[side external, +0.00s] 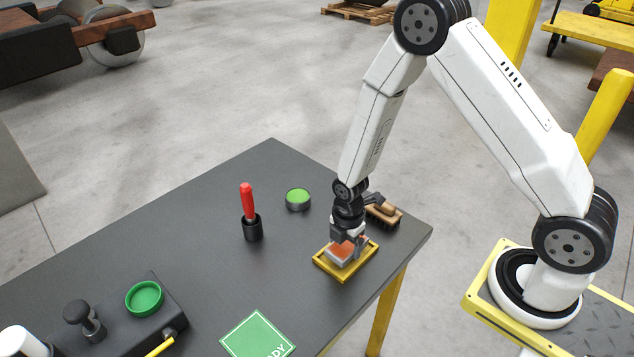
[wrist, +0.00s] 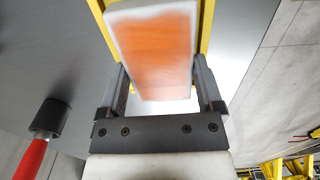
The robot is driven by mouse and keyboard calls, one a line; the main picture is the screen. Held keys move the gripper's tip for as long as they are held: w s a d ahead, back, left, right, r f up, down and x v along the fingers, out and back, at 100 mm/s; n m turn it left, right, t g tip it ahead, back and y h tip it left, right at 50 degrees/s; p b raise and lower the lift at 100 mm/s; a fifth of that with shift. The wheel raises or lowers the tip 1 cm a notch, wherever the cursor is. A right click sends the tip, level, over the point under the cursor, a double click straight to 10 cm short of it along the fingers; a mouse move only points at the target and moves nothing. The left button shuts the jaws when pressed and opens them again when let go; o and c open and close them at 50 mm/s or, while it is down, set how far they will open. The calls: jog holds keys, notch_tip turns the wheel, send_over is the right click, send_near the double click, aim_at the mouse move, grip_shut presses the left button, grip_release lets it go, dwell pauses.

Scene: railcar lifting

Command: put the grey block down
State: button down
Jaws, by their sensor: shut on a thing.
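The grey block (side external: 341,255) has an orange top face and sits within the outline of a small yellow-rimmed tray (side external: 329,270). My gripper (side external: 348,239) points down over the tray and is shut on the block. In the wrist view the block (wrist: 152,48) lies between the two dark fingers of my gripper (wrist: 162,72), with its orange face and pale edges showing. Yellow tray edges (wrist: 207,28) show on both sides of it. I cannot tell whether the block's underside touches the tray floor.
A wooden brush (side external: 384,213) lies just behind the tray, near the table's right corner. A red-handled tool (side external: 247,198) stands in a black holder (side external: 253,229). A green-topped round tin (side external: 298,199) and a control box (side external: 120,318) stand further left.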

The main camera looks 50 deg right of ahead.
aim_at(346, 245)
jog(key=shift+f, duration=0.6)
dwell(0.3)
grip_release()
jog(key=shift+r, duration=0.2)
notch_tip(346, 245, up, 13)
dwell(0.8)
jog(key=shift+f, duration=0.1)
dwell(0.5)
